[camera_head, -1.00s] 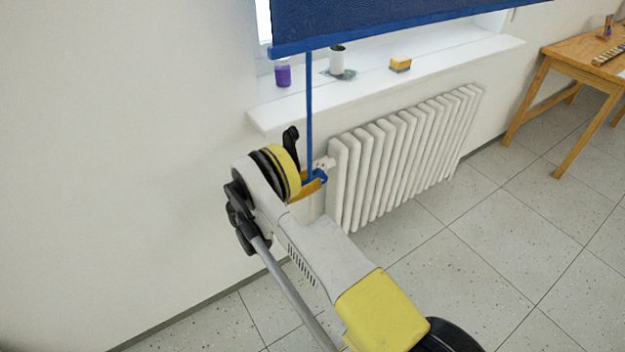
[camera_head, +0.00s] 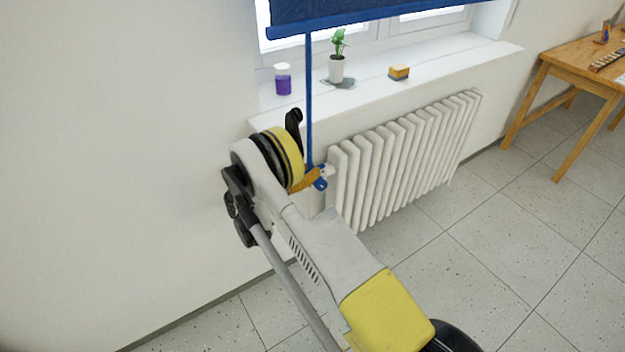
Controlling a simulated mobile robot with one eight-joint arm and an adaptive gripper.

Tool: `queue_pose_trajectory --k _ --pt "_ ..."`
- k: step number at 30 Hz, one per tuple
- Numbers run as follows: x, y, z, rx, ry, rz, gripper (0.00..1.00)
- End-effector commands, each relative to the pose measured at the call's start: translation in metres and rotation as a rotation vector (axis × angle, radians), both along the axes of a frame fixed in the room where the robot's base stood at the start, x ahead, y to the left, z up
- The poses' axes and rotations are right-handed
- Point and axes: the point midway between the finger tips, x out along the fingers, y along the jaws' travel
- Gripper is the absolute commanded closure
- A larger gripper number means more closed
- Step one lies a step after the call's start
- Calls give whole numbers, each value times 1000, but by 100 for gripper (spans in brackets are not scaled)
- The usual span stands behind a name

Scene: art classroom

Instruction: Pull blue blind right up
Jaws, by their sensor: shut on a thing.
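The blue blind (camera_head: 350,12) hangs at the top of the view, partly out of frame, with its bottom bar above the window sill. Window glass shows below the bar. A blue strap (camera_head: 309,95) runs straight down from the bar's left end past the sill. My gripper (camera_head: 314,180) is at the strap's lower end, left of the radiator, and is shut on it. The arm's wrist covers part of the gripper, so the exact grip is partly hidden.
On the white sill (camera_head: 450,57) stand a purple jar (camera_head: 283,79), a potted plant (camera_head: 337,66) and a yellow-brown block (camera_head: 399,72). A white radiator (camera_head: 405,155) is beside my gripper. A wooden table (camera_head: 560,75) stands at right. The floor is clear.

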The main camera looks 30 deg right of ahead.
Motion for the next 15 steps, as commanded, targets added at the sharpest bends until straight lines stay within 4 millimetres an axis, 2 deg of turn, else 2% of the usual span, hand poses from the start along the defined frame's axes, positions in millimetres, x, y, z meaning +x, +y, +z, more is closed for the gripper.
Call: queue_pose_trajectory --k 1,6,10,15 --pt "0 0 22 -2 0 1 100" --pt "0 0 60 -2 0 1 100" --pt "0 0 73 -1 0 1 100" --pt "0 0 74 -1 0 1 100"
